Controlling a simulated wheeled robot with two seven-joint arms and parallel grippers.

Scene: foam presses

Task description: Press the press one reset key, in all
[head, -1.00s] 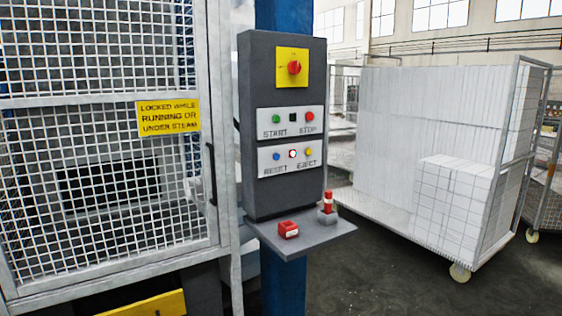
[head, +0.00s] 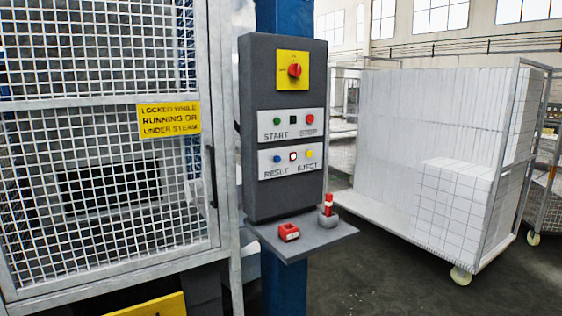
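The dark grey control panel (head: 254,150) stands on a blue column beside the mesh guard. Its lower white plate carries a blue button (head: 277,159) above the word RESET. A yellow button (head: 310,153) sits above EJECT, with a small white square (head: 293,157) between the two. The upper plate has a green START button (head: 277,121), a black square (head: 293,120) and a red STOP button (head: 310,119). A red rotary switch (head: 295,70) on a yellow plate is at the top. Neither of my grippers is in view; nothing covers the buttons.
A grey shelf (head: 310,246) juts out below the panel. The closed mesh guard (head: 90,215) fills the left. A cart of white foam blocks (head: 400,135) stands at right.

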